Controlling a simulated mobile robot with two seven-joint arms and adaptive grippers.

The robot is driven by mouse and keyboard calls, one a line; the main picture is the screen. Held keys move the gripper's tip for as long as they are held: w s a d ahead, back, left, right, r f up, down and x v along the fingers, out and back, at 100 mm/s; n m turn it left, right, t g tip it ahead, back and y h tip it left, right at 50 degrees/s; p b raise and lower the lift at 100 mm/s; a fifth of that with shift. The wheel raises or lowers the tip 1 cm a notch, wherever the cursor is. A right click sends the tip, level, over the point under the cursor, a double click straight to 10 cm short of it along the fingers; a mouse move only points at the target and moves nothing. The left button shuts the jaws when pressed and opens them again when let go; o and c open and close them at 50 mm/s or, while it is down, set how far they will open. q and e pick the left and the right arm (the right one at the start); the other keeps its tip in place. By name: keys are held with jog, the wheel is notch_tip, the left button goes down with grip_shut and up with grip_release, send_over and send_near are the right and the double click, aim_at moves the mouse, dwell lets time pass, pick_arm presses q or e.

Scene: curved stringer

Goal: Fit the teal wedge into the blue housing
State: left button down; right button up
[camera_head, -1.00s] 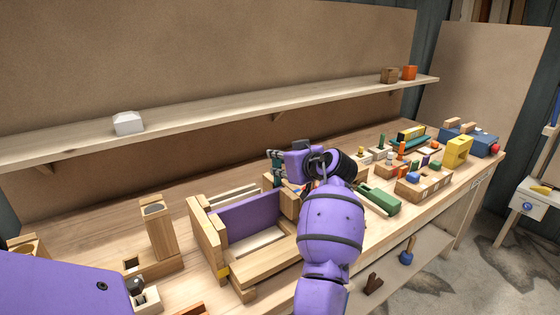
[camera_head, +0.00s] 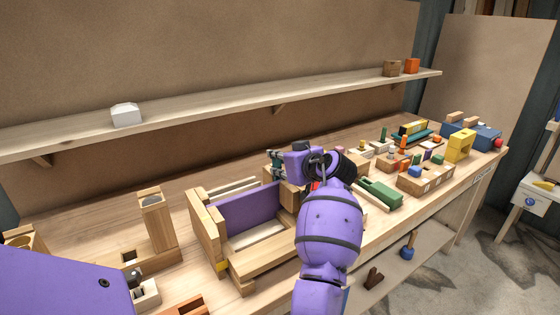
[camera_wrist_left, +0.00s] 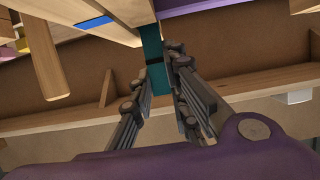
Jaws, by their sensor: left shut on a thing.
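My left gripper (camera_head: 277,162) is above the far side of the bench, just behind the wooden frame with the purple panel. In the left wrist view its two fingers (camera_wrist_left: 158,88) are shut on the teal wedge (camera_wrist_left: 152,62), which shows as a narrow upright teal strip with a dark band across it. The wedge's upper end runs up beside a pale wooden edge; I cannot tell whether they touch. In the head view my wrist hides most of the held piece. A blue body (camera_head: 478,137) at the bench's far right may be the blue housing. My right gripper is not in view.
The wooden frame (camera_head: 205,230) with a purple panel (camera_head: 250,208) stands in the middle. A wooden post (camera_head: 158,220) is to its left. Several small blocks, a green piece (camera_head: 380,193) and a yellow block (camera_head: 460,146) crowd the right. A long shelf (camera_head: 220,103) runs behind.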

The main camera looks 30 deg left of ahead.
pick_arm(q)
jog(key=shift+f, duration=0.2)
jog(key=c, duration=1.6)
grip_release()
jog(key=shift+r, duration=0.1)
jog(key=v, duration=1.2)
